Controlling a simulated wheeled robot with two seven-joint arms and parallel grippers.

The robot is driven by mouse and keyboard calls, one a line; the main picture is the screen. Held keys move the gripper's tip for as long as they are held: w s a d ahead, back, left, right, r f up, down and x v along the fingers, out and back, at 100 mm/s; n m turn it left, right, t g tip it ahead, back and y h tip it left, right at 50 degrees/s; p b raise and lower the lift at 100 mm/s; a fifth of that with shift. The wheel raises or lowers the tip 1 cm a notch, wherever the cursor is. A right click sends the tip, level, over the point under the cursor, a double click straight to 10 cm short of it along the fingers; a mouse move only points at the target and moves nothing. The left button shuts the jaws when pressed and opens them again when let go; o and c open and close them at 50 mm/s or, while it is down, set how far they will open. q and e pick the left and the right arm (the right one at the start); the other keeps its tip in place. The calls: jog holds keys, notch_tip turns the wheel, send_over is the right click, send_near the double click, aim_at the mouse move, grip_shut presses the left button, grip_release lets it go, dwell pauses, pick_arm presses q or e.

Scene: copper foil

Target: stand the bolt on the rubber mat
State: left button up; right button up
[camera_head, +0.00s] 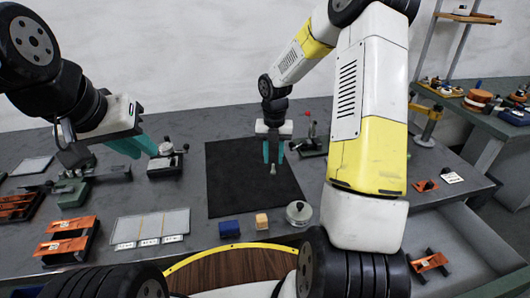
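The black rubber mat (235,180) lies flat in the middle of the grey table. A small pale bolt (273,170) shows over the mat, looking upright just below my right gripper's fingertips. My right gripper (273,160) points straight down over the mat. Its teal fingers are apart, with a gap between them, at either side of the bolt's upper end. I cannot tell whether they touch it. My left gripper (147,155) is over the left part of the table, away from the mat, with its teal fingers apart and nothing seen between them.
A blue block (229,228), a yellowish block (262,221) and a round metal piece (299,212) stand along the mat's near edge. A device with a red knob (312,140) stands right of the mat.

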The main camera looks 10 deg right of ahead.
aim_at(273, 164)
jog(key=s+r+m+t, duration=0.1)
jog(key=s+r+m, duration=0.25)
jog(key=r, duration=0.45)
jog(key=s+r+m+t, duration=0.1)
jog(key=s+r+m, duration=0.3)
jog(key=r, duration=0.5)
jog(key=s+a+r+m+t+y, duration=0.1)
jog(key=s+r+m+t, duration=0.1)
jog(key=s+m, duration=0.6)
jog(key=s+a+r+m+t+y, duration=0.1)
jog(key=s+r+m, duration=0.4)
jog(key=m, duration=1.1)
jog(key=s+t, duration=0.1)
jog(key=s, duration=0.2)
jog(key=shift+s+r+m, duration=0.15)
jog(key=shift+s+m, duration=0.2)
jog(key=shift+s, duration=0.05)
